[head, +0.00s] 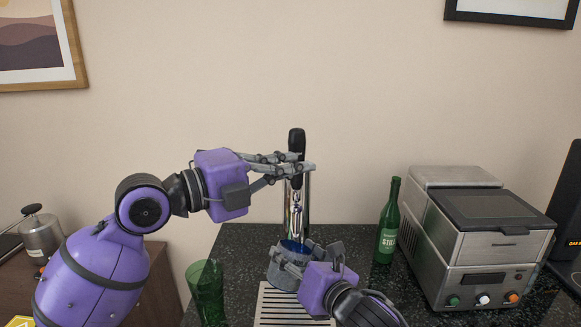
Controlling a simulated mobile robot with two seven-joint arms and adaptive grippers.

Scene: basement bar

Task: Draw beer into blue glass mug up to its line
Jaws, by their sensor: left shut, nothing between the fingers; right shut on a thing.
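The beer tap (306,205) is a chrome column with a black handle (296,139) that stands upright. My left gripper (308,166) is shut and empty, with its fingertips at the lower part of the handle; I cannot tell whether they touch it. The blue glass mug (292,246) is under the spout, mostly hidden by my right gripper (303,256), which is shut on it. The mug's line and the beer level inside are hidden. I cannot tell whether beer is flowing.
A slatted metal drip tray (272,304) lies below the mug. A green glass (206,292) stands to the left on the dark speckled counter (240,240). A green bottle (387,232) and a steel machine (485,240) stand to the right.

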